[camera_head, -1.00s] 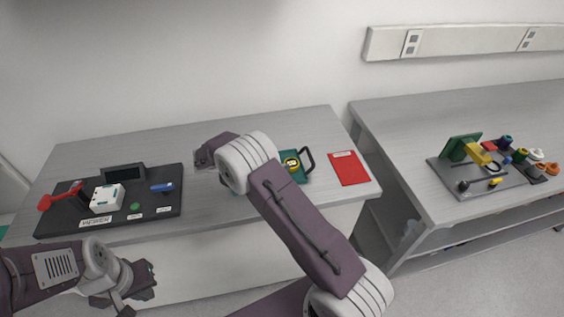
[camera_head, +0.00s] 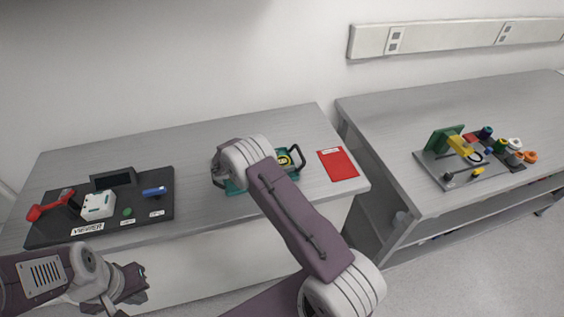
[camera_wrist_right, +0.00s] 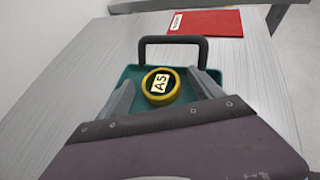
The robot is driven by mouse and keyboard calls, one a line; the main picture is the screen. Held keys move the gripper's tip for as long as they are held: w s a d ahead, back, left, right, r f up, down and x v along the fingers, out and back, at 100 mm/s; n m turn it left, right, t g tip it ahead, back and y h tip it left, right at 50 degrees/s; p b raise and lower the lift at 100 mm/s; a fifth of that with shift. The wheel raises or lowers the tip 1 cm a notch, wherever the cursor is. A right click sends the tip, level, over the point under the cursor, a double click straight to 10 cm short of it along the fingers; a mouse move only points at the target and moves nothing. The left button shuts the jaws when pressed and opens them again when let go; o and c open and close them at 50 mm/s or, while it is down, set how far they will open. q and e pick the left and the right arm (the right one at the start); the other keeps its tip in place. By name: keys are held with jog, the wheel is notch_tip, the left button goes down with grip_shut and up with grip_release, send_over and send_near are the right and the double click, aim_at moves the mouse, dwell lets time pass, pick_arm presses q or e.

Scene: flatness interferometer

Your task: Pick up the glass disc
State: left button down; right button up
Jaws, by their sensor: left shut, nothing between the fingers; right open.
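A round disc with a yellow rim and a label reading "A5" (camera_wrist_right: 160,87) lies in a teal tray (camera_wrist_right: 217,76) with dark handles. In the head view the disc (camera_head: 285,161) shows just right of my right wrist, with the tray (camera_head: 235,189) partly hidden behind it. My right gripper (camera_wrist_right: 162,80) is open, with its fingers on either side of the disc in the wrist view. I cannot tell whether they touch it. In the head view my right arm hides those fingers. My left gripper (camera_head: 135,283) is shut and empty, in front of the bench.
A red sheet (camera_head: 338,164) lies right of the tray. A black board (camera_head: 150,207) at left holds a white device (camera_head: 98,205), a red-handled tool and a blue item. A second bench (camera_head: 440,110) at right carries a grey board with several coloured parts.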

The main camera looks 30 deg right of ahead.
aim_at(281, 164)
jog(key=shift+s+f, duration=0.1)
jog(key=c, duration=1.5)
jog(key=r, duration=0.4)
jog(key=shift+s+r+b, duration=0.3)
jog(key=shift+b, duration=0.1)
jog(key=s+r, duration=0.2)
jog(key=s, duration=0.1)
jog(key=s+r, duration=0.2)
jog(key=s, duration=0.2)
jog(key=s+r+b, duration=0.1)
jog(key=s+r, duration=0.1)
jog(key=s, duration=0.2)
jog(key=shift+d+r, duration=0.25)
jog(key=shift+d, duration=0.05)
